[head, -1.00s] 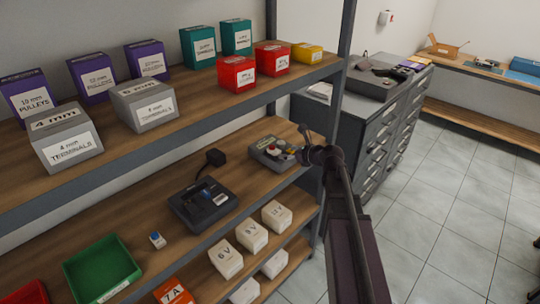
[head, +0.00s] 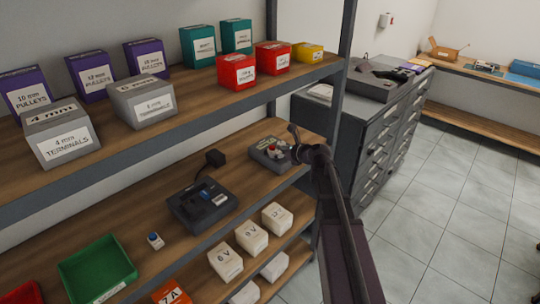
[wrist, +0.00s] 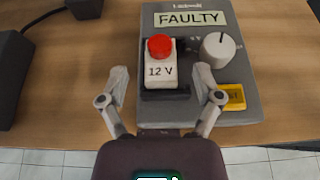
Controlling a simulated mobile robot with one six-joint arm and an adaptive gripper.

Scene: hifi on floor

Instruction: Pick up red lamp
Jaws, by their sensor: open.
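The red lamp (wrist: 160,46) is a red dome on a white block labelled "12 V", seated in the grey device marked "FAULTY" (wrist: 190,107). In the head view the lamp (head: 274,150) is a small red spot on the device, on the middle shelf near its right end. My gripper (wrist: 163,87) is open, its two fingers either side of the lower part of the white block, with gaps between. In the head view my gripper (head: 295,148) is at the device's right side, partly hidden by my arm.
A grey knob (wrist: 217,50) and a yellow button (wrist: 233,97) are on the device, right of the lamp. A black charger-like unit (head: 203,205) stands to the left on the same shelf. The upper shelf (head: 200,100) with boxes overhangs behind.

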